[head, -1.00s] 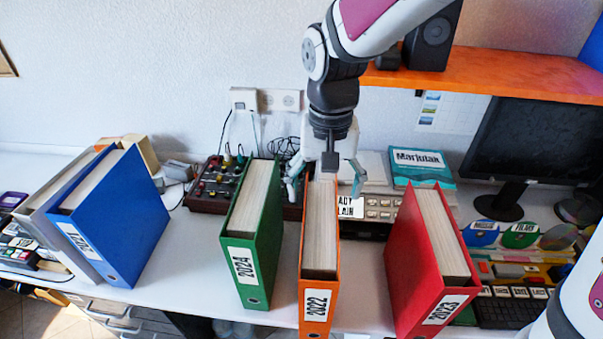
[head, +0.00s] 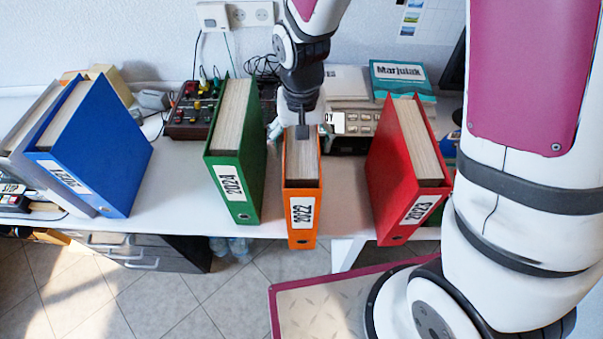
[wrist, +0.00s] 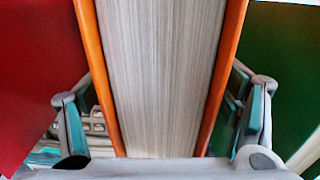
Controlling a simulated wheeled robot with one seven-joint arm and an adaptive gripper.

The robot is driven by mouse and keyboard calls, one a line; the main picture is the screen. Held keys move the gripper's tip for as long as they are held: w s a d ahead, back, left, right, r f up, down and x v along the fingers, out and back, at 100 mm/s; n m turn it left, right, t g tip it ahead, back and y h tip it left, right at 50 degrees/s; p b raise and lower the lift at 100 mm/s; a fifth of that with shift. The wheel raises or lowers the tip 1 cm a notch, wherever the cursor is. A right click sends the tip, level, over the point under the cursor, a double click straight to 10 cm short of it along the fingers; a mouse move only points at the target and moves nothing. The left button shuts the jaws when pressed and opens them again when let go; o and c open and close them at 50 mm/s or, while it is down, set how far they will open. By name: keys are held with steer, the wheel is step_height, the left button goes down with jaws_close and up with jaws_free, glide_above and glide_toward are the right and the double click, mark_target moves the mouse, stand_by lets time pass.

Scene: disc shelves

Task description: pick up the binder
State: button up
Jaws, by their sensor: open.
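The orange binder (head: 302,213) labelled 2022 stands upright on the white desk, spine toward me. A green binder (head: 238,150) labelled 2024 stands to its left and a red binder (head: 405,170) labelled 2023 to its right. My gripper (head: 302,122) is over the back part of the orange binder's top. In the wrist view, my open gripper (wrist: 163,130) straddles the orange binder (wrist: 229,60), one finger on each side. Gaps show between the fingers and the covers. The red cover (wrist: 35,70) is at left, the green cover (wrist: 285,70) at right. The lower fingers are partly hidden in the head view.
A blue binder (head: 100,150) and a grey one (head: 30,150) lean together at the left. A mixer-like box (head: 195,112) and a teal Marjulak box (head: 402,80) stand behind. Bare desk (head: 175,190) lies between the blue and green binders. My own arm or body fills the right side.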

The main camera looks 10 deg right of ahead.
steer(key=shift+f, duration=0.25)
jaws_close()
steer(key=shift+r, duration=0.1)
